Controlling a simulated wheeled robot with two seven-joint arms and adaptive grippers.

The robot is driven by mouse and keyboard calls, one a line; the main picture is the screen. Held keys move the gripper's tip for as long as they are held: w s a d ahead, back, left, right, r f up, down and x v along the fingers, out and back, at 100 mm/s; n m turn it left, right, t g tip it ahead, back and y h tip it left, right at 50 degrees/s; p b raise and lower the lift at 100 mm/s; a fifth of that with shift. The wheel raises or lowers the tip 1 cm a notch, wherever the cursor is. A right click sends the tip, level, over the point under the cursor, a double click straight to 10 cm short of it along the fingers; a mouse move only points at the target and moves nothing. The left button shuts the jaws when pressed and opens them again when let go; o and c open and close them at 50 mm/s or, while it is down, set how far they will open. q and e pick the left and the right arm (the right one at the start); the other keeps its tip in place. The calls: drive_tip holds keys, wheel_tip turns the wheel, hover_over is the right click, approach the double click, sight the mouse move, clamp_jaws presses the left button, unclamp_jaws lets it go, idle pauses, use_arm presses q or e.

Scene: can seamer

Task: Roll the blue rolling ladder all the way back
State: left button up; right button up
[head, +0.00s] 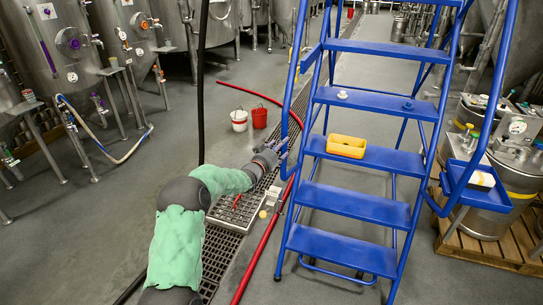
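The blue rolling ladder (357,204) stands upright right of the middle of the head view, with several flat blue steps and long tubular rails. Small items rest on the step above. A blue side tray (466,194) at its right holds a small box. My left gripper (280,152) is at the ladder's left rail, around mid-height. Its fingers are small and partly merge with the rail, so I cannot tell whether they touch or grip it. My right gripper is out of view.
A red hose (268,233) runs along the floor by the ladder's left side, near a drain grate (222,245). White (239,120) and red (259,117) buckets stand behind. Steel tanks line the left; kegs on a pallet (484,246) stand right. Floor behind the ladder looks clear.

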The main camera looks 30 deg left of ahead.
use_arm(q)
drive_tip(key=s, duration=0.7)
drive_tip(key=shift+d, duration=0.15)
drive_tip(key=shift+w, duration=0.1)
drive_tip(key=s+d+f+n+g+h, duration=0.1)
drive_tip(key=s+d+f+g, duration=0.35)
drive_tip(key=d+f, duration=0.8)
drive_tip(key=s+d+f+n+g+h, duration=0.15)
drive_tip(key=s+d+f+g, duration=0.35)
drive_tip(key=d+f, duration=0.75)
drive_tip(key=s+d+f+g, duration=0.2)
drive_tip(key=s+d+f, duration=0.2)
drive_tip(key=s, duration=0.5)
drive_tip(key=s+d+f+g+h, duration=0.1)
drive_tip(key=s+d+f+g, duration=0.2)
drive_tip(key=s, duration=0.7)
drive_tip(key=s+d+f+g+h+p, duration=0.1)
drive_tip(key=s+d+f+g, duration=0.2)
drive_tip(key=s+d+f, duration=0.2)
drive_tip(key=s+f, duration=0.2)
drive_tip(key=s, duration=0.2)
drive_tip(key=shift+s, duration=0.4)
drive_tip(key=shift+m, duration=0.25)
